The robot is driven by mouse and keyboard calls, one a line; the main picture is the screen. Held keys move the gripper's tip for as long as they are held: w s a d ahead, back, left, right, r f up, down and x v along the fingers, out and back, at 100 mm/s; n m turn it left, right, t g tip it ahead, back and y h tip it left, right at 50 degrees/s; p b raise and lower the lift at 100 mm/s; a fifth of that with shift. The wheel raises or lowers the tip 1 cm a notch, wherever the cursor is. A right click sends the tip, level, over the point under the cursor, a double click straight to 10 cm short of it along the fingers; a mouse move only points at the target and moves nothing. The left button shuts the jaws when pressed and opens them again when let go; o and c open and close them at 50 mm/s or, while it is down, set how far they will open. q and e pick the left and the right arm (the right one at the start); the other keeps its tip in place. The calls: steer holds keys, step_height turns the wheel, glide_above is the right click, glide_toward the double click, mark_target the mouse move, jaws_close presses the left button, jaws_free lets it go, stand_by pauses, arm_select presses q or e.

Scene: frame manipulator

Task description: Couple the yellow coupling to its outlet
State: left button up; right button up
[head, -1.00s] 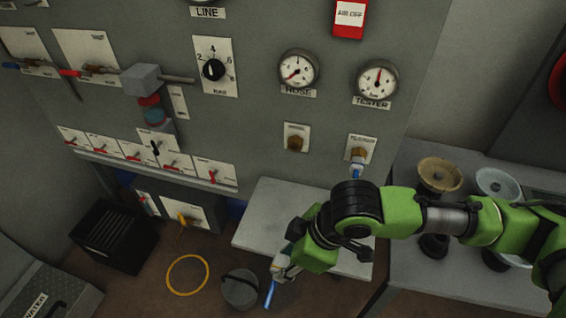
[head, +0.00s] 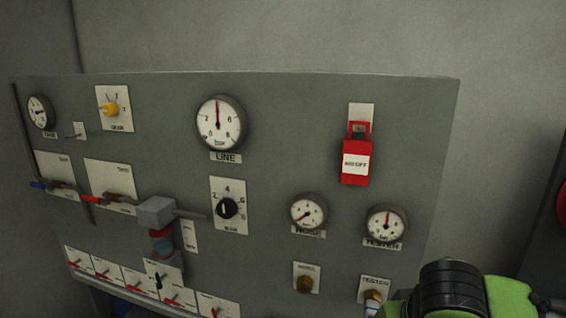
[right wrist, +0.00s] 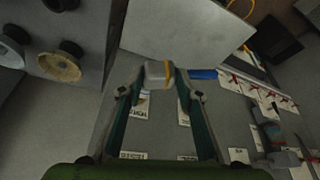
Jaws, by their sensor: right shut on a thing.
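In the right wrist view my right gripper (right wrist: 162,76) is shut on a pale grey coupling (right wrist: 156,70) with a yellow ring. A short blue hose end (right wrist: 203,74) sticks out to the right of it. In the head view two brass outlets show low on the panel: a left one (head: 304,284) with a small label that I cannot read, and one labelled TESTER (head: 373,296). The left outlet looks empty; the tester outlet has something pale and blue below it, partly cut off. The held coupling is outside the head view. My left gripper is not in view.
The grey panel (head: 270,130) carries gauges, a red AIR OFF tag (head: 355,163), a rotary knob (head: 228,208) and several small red levers. The right wrist view shows a pale shelf (right wrist: 190,32) and a side table holding round fittings (right wrist: 60,67).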

steer(key=shift+d+r, duration=0.15)
steer(key=shift+d, duration=0.1)
stand_by(0.3)
steer(key=s+a+r+n+y, duration=0.1)
steer(key=s+a+r+n, duration=0.1)
steer(key=a, duration=0.4)
steer(key=s+a+r+n+g+y, duration=0.1)
steer(key=s+a+r+n, duration=0.1)
steer(key=a+r+n, duration=0.3)
steer(key=shift+a+n+y, duration=0.3)
steer(key=shift+a+y, duration=0.1)
steer(key=shift+a, duration=0.65)
steer(key=w+a+f+n+g+y, duration=0.1)
steer(key=w+a+f+n, duration=0.3)
steer(key=f, duration=0.1)
steer(key=shift+n+g, duration=0.3)
steer(key=s+d+r+m, duration=0.2)
steer(key=r, duration=0.1)
steer(key=s+d+r+m+t+h, duration=0.1)
steer(key=s+d+r+m, duration=0.1)
steer(key=d+r+m, duration=0.1)
steer(key=s+d+r+m+t+h, duration=0.1)
steer(key=s+d+r+m, duration=0.1)
steer(key=d+r+m, duration=0.1)
steer(key=shift+r, duration=0.5)
